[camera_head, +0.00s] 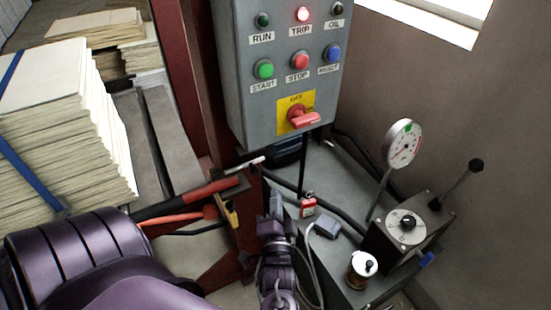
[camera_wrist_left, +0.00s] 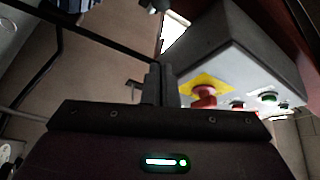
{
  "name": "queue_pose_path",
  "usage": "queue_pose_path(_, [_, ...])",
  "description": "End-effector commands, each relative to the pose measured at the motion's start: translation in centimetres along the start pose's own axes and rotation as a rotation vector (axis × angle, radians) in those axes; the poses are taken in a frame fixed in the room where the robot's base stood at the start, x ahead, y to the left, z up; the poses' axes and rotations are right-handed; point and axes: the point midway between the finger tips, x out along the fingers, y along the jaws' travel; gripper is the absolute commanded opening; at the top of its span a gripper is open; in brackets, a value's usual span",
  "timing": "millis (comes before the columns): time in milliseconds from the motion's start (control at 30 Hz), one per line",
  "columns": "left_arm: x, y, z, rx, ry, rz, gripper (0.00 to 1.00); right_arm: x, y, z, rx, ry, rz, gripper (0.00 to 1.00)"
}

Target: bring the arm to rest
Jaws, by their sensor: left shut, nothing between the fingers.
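My left gripper (camera_head: 277,200) is at the lower middle of the head view, below the grey control box (camera_head: 230,85) and beside a dark red post (camera_head: 197,95). In the left wrist view its two fingers (camera_wrist_left: 158,82) are together, with nothing between them. The control box also shows in the wrist view (camera_wrist_left: 235,50), to the right of the fingertips. Its red rotary switch (camera_head: 303,118) sits on a yellow plate. The red TRIP lamp (camera_head: 302,14) is lit. My purple arm fills the lower left of the head view. My right gripper is not in view.
Stacked pale sheets (camera_head: 60,130) with blue straps stand at left. The grey bench (camera_head: 335,185) holds a small red item (camera_head: 308,204), a spool (camera_head: 361,268), a dial gauge (camera_head: 402,145) and a lever box (camera_head: 408,228).

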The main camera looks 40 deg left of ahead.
Motion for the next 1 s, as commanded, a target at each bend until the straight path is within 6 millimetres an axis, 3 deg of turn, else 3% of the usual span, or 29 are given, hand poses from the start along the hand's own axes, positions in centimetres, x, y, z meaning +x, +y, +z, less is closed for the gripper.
queue_pose_path(433, [0.0, 0.1, 0.0, -0.001, 0.001, 0.003, 0.0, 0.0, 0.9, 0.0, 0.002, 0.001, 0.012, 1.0])
queue_pose_path(533, [-0.2, 1.8, 0.1, -0.01, 0.016, 0.042, 0.0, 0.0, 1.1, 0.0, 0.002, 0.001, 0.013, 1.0])
queue_pose_path(667, [-1.5, 7.9, 0.6, -0.051, 0.059, 0.194, 0.0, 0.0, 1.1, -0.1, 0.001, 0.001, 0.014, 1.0])
queue_pose_path(767, [-3.9, 14.7, 2.2, -0.099, 0.073, 0.383, 0.0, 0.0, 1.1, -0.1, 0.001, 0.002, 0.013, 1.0])
queue_pose_path(900, [-8.6, 23.6, 6.2, -0.157, 0.027, 0.661, 0.0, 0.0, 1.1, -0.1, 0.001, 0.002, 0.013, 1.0])
queue_pose_path(1000, [-12.8, 28.6, 10.2, -0.188, -0.054, 0.849, 0.0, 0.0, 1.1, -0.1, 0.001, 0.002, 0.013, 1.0])
